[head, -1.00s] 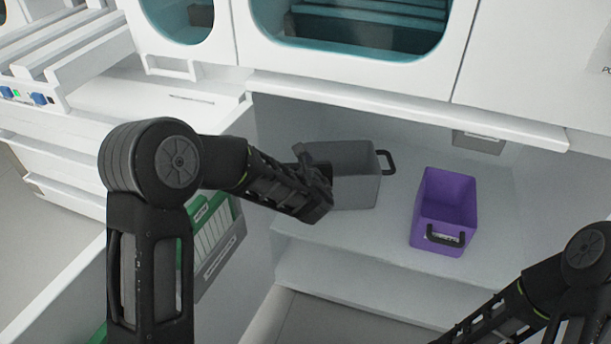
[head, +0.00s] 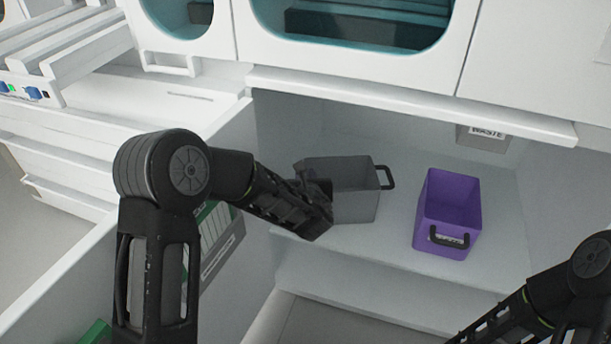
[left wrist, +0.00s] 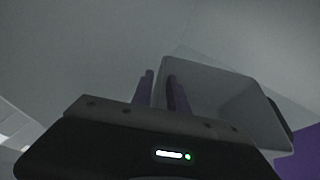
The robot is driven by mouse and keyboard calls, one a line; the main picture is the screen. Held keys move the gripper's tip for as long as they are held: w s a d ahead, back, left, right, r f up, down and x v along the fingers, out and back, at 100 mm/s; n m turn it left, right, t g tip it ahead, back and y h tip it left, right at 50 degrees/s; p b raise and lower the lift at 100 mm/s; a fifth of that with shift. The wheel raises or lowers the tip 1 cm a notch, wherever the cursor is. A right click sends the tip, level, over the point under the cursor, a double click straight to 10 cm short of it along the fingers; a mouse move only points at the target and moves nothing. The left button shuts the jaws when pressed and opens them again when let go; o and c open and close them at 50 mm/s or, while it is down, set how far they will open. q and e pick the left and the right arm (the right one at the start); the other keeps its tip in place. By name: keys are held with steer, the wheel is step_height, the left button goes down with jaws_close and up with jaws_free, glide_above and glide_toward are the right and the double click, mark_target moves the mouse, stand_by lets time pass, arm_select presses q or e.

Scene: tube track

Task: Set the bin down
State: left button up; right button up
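The grey bin (head: 357,205) is in the head view on the white shelf area, left of the purple bin. It looks roughly upright; whether its base touches the shelf I cannot tell. My left gripper (head: 318,200) is at the bin's left end. In the left wrist view, the fingers of my left gripper (left wrist: 160,92) are close together at the near edge of the grey bin (left wrist: 215,90) and look shut on it; the exact grip point is hidden. My right arm is at the lower right of the head view, its gripper out of frame.
A purple bin (head: 463,198) with a black handle stands on the shelf (head: 345,262) to the right. A label reading WASTE (head: 487,132) is on the back wall. A white side wall bounds the left, with green-and-white items (head: 218,240) beside my arm.

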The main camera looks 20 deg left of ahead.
arm_select(q)
steer(key=shift+o, duration=0.4)
steer(key=shift+r, duration=0.1)
steer(key=shift+s+d+r, duration=0.1)
steer(key=p+v, duration=0.3)
steer(key=v, duration=0.8)
steer(key=shift+s+p, duration=0.35)
steer(key=shift+p, duration=0.05)
steer(key=shift+r, duration=0.1)
